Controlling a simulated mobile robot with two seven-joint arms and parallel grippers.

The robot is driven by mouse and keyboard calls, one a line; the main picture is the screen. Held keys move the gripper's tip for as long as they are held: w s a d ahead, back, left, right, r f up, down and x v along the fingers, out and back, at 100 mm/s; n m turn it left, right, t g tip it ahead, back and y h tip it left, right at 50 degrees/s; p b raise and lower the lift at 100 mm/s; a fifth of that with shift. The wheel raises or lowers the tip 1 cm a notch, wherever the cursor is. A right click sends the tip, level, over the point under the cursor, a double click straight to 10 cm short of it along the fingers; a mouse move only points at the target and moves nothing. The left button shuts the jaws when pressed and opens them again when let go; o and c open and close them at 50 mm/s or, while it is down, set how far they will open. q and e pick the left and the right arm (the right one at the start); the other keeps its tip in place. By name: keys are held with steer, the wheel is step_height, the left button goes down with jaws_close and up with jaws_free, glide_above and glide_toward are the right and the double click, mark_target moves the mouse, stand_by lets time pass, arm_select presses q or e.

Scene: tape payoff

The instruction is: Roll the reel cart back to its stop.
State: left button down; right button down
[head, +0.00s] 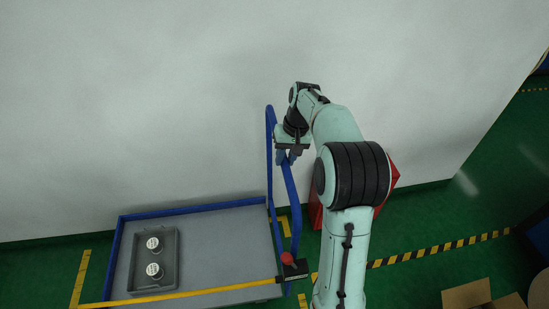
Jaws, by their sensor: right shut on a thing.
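The reel cart is a flat grey platform (215,235) with blue edges and a tall blue handle (292,200) at its right end. It stands by the pale wall. My right gripper (285,157) is shut on the blue handle near its top; the arm above partly hides the fingers. A grey tray (170,257) lies on the platform with two round white-topped pieces (153,244) in it. My left gripper is not in view.
A yellow strip (190,296) crosses the cart's near side to a dark block with a red knob (288,259). A red object (315,207) stands behind my right arm. Yellow-black floor tape (440,247) runs right across the green floor. Cardboard (467,294) lies at lower right.

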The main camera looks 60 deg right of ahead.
steer(key=shift+s+d, duration=0.2)
steer(key=shift+s, duration=0.1)
steer(key=c, duration=0.9)
jaws_free()
steer(key=shift+s+d, duration=0.1)
steer(key=shift+d, duration=0.05)
steer(key=shift+r, duration=0.15)
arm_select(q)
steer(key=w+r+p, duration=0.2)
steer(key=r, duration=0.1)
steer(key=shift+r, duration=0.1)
arm_select(e)
steer(key=r, duration=0.4)
steer(key=s+d+r, duration=0.1)
steer(key=r, duration=0.3)
steer(key=s+r, duration=0.1)
steer(key=r, duration=0.3)
steer(key=shift+d+r, duration=0.3)
steer(key=shift+r, duration=0.1)
